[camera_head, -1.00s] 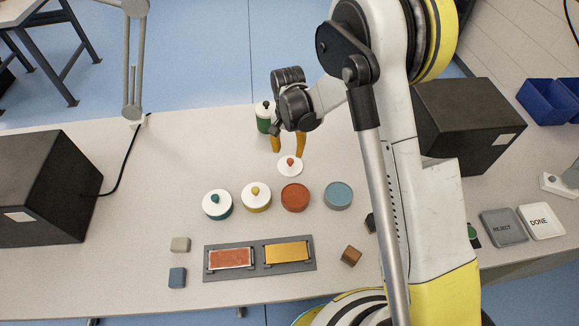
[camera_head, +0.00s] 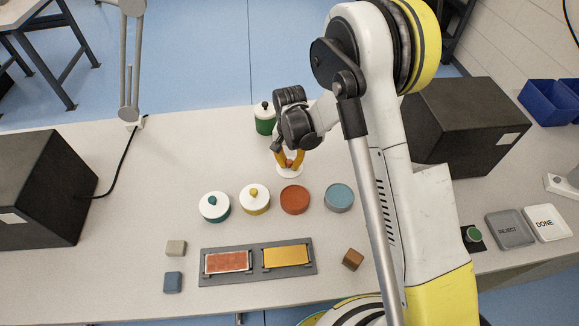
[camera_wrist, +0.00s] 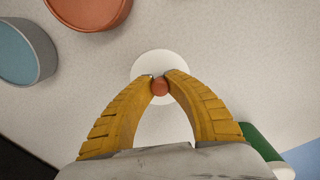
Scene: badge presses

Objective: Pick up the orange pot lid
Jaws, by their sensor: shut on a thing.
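The orange pot lid (camera_head: 288,173) is a white disc with an orange knob, behind the open orange pot (camera_head: 295,199). My gripper (camera_head: 289,162) is above it with its yellow fingers shut on the orange knob. In the wrist view the fingertips (camera_wrist: 160,82) close on both sides of the knob, and the white disc (camera_wrist: 150,62) spreads beneath them. I cannot tell whether the disc still touches the table. The orange pot also shows at the top of the wrist view (camera_wrist: 92,8).
A lidless blue pot (camera_head: 339,197) stands right of the orange pot. Lidded yellow (camera_head: 254,204) and teal (camera_head: 215,211) pots stand to its left. A green pot (camera_head: 265,122) is close behind my gripper. A grey tray (camera_head: 313,266) with two coloured plates lies in front.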

